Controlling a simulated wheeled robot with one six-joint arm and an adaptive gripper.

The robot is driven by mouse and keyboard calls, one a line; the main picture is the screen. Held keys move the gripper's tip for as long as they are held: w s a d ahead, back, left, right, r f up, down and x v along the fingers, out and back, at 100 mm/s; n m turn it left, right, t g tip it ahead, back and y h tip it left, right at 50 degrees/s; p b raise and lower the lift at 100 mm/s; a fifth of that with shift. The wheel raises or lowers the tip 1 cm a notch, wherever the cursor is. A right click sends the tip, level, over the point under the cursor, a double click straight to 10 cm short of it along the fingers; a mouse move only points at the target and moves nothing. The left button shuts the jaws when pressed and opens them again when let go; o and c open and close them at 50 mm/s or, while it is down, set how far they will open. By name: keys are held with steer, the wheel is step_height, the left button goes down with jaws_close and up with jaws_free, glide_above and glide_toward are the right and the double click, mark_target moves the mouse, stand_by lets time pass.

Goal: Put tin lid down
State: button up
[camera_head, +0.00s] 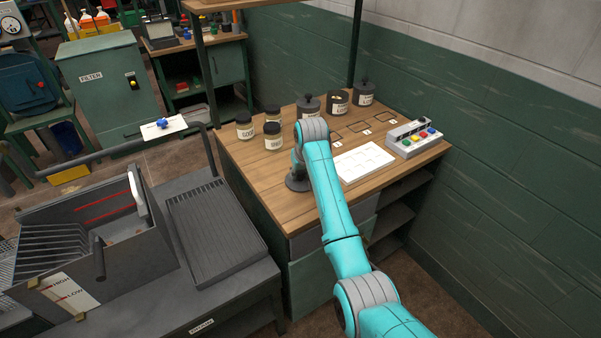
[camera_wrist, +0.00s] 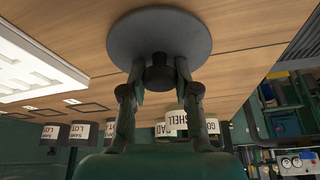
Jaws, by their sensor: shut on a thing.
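My gripper (camera_wrist: 160,78) is shut on the knob of a round dark grey tin lid (camera_wrist: 160,38), which shows large in the wrist view. In the head view the lid (camera_head: 297,185) is at the front left part of the wooden bench top (camera_head: 258,183), partly hidden by my arm. I cannot tell whether it touches the wood. At the back of the bench, an open tin (camera_head: 338,103) with pale contents stands between two lidded tins (camera_head: 308,108) (camera_head: 365,96).
Several dark-lidded jars (camera_head: 244,127) stand left of the tins. A white tray (camera_head: 364,163) lies right of my arm, near outlined squares (camera_head: 357,126). A button box (camera_head: 415,138) sits at the right. Bare wood lies left of the lid. A green wall (camera_head: 480,120) bounds the right.

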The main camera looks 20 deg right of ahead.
steer(key=o, duration=1)
steer(key=shift+o, duration=0.2)
steer(key=v, duration=1.2)
steer(key=shift+r, duration=0.15)
